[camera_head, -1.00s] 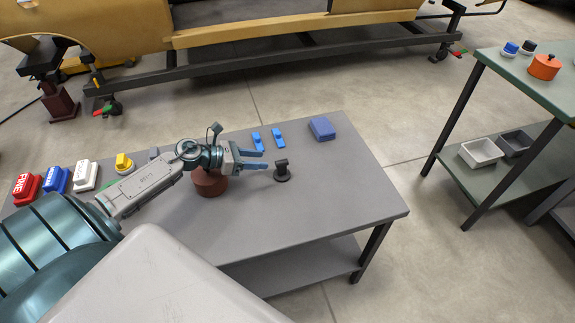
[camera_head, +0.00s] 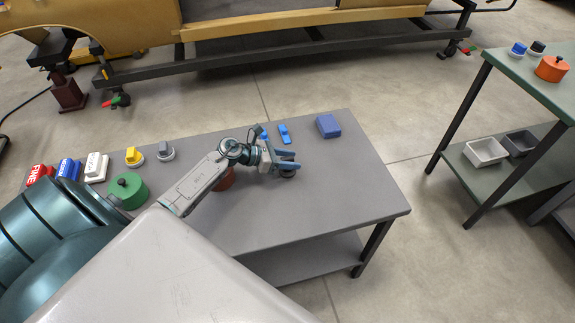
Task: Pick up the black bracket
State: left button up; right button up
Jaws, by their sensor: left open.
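The black bracket (camera_head: 288,174) is on the grey table (camera_head: 330,205), right of the table's middle. Only part of its dark round base shows, because my gripper covers the rest. My left gripper (camera_head: 287,161) comes in from the left, with its blue-grey fingers open and pointing right. The fingers are over or around the bracket's upper part; I cannot tell whether they touch it. My right gripper is not in view.
A brown-red round object (camera_head: 225,179) is partly hidden under my left arm. Behind the gripper are a blue piece (camera_head: 284,134) and a blue box (camera_head: 328,126). A green round pot (camera_head: 128,190) and several coloured blocks stand left. The table's right end is clear.

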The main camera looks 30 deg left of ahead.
pick_arm(q)
jog(key=shift+x, duration=0.8)
jog(key=shift+c, duration=0.3)
grip_shut()
jog(key=shift+r, duration=0.1)
